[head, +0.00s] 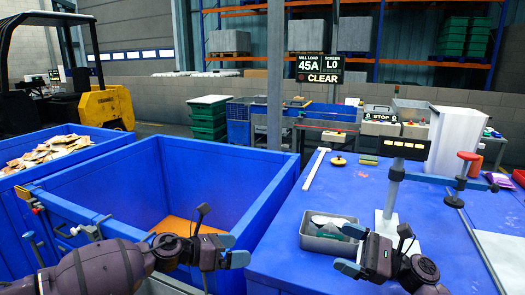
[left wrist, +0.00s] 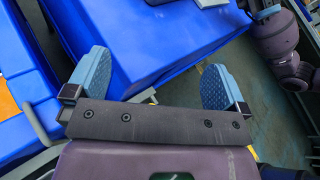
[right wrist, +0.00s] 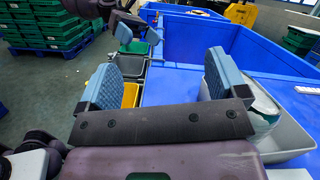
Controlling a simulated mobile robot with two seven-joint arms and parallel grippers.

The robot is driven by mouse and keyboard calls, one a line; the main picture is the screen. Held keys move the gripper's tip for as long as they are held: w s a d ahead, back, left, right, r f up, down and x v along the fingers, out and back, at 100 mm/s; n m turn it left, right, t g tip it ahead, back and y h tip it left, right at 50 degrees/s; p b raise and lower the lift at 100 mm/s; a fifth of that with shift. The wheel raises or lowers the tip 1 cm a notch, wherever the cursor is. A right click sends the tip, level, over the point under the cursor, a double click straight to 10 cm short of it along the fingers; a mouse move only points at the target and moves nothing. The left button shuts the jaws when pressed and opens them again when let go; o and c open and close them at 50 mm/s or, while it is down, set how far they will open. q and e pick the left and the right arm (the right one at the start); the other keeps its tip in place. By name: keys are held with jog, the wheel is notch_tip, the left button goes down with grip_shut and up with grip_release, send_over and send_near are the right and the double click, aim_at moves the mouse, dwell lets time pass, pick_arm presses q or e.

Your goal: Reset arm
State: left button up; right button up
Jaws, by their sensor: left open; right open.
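My left gripper (head: 238,250) is over the near right part of the big blue bin in the head view. In the left wrist view its two blue fingertips (left wrist: 152,82) stand wide apart with nothing between them. My right gripper (head: 350,249) is over the near edge of the blue table, just below a small grey tray. In the right wrist view its fingers (right wrist: 158,80) are spread and empty. The right finger there overlaps the view of the grey tray (right wrist: 283,138).
The big blue bin (head: 262,197) holds an orange-brown sheet on its floor. The grey tray (head: 325,243) on the blue table (head: 290,262) holds pale items. A stand with a display (head: 404,148) and a red-topped clamp (head: 467,157) stand behind. A left bin holds packets (head: 50,150).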

jog(key=s+a+f+n+g+h, duration=0.25)
jog(key=s+f+n+h, duration=0.85)
jog(key=s+f, duration=0.65)
pick_arm(q)
jog(key=s+a+f+m+g+y, duration=0.1)
jog(key=s+a+f+m+y, duration=0.35)
jog(key=s+a+m, duration=0.6)
jog(key=s+a+f+m+g+y, duration=0.1)
jog(key=s+a+f+m+y, duration=0.35)
jog(key=s, duration=1.15)
jog(key=s+a+f+m+y, duration=0.3)
jog(key=s+a+m+y, duration=0.3)
jog(key=s+m, duration=0.6)
pick_arm(e)
jog(key=s+d+n+g+h, duration=0.1)
jog(key=s+d+n+h, duration=0.85)
jog(key=s, duration=0.65)
pick_arm(q)
jog(key=w+f+t+h, duration=0.1)
jog(key=w+f+t, duration=0.6)
jog(key=f, duration=0.3)
jog(key=shift+d+f+t, duration=0.15)
jog(key=shift+t, duration=0.25)
pick_arm(e)
jog(key=w+d+f+t, duration=0.1)
jog(key=w+f+t, duration=0.6)
jog(key=f, duration=0.3)
jog(key=shift+m+t+y, duration=0.35)
jog(key=shift+t, duration=0.1)
